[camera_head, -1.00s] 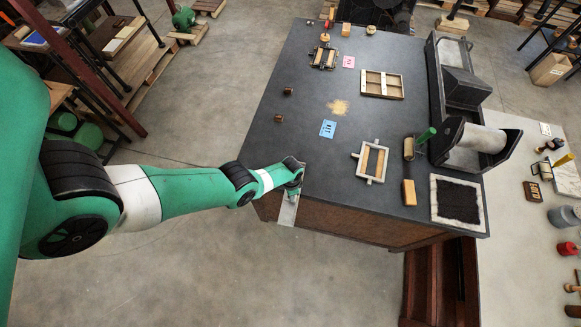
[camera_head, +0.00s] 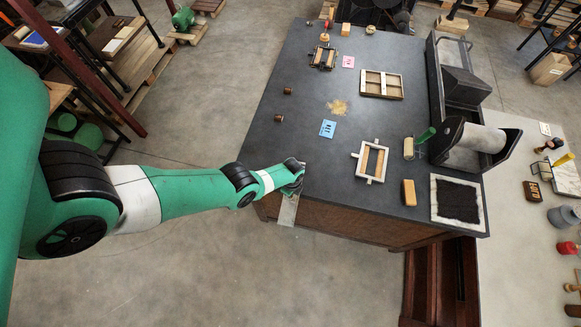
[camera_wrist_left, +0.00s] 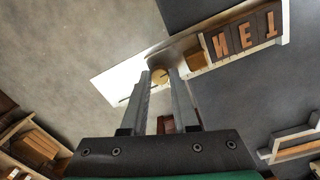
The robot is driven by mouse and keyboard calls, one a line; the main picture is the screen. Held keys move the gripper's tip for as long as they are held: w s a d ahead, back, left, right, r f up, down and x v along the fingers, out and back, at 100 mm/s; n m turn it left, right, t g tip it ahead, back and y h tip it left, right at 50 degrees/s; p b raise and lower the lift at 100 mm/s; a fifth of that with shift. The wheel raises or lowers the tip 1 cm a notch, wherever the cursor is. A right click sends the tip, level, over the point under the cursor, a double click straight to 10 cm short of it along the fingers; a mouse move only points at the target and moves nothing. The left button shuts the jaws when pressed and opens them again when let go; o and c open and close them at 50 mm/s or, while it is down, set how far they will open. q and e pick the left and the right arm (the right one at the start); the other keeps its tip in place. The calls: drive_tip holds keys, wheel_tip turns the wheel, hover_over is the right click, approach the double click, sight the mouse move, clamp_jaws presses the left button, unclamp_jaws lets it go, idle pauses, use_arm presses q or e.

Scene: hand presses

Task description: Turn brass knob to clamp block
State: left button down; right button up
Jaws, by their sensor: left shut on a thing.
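In the left wrist view the small round brass knob (camera_wrist_left: 159,75) sits between the fingertips of my left gripper (camera_wrist_left: 160,80), which are shut on it. The knob lies on a pale metal tray (camera_wrist_left: 113,82) that overhangs the table edge. A wooden block (camera_wrist_left: 194,58) sits in the tray beside the knob, close to the letter blocks (camera_wrist_left: 242,37). In the head view my left gripper (camera_head: 295,182) is at the table's near-left edge and hides the knob, with part of the tray (camera_head: 288,211) hanging below.
The dark tabletop (camera_head: 300,120) holds a wooden frame (camera_head: 371,161) and a tan block (camera_head: 408,192) to the right of my gripper. A roller press (camera_head: 470,145) stands at the right edge.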

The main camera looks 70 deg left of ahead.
use_arm(q)
drive_tip(key=shift+m, duration=0.5)
drive_tip(key=c, duration=0.7)
unclamp_jaws()
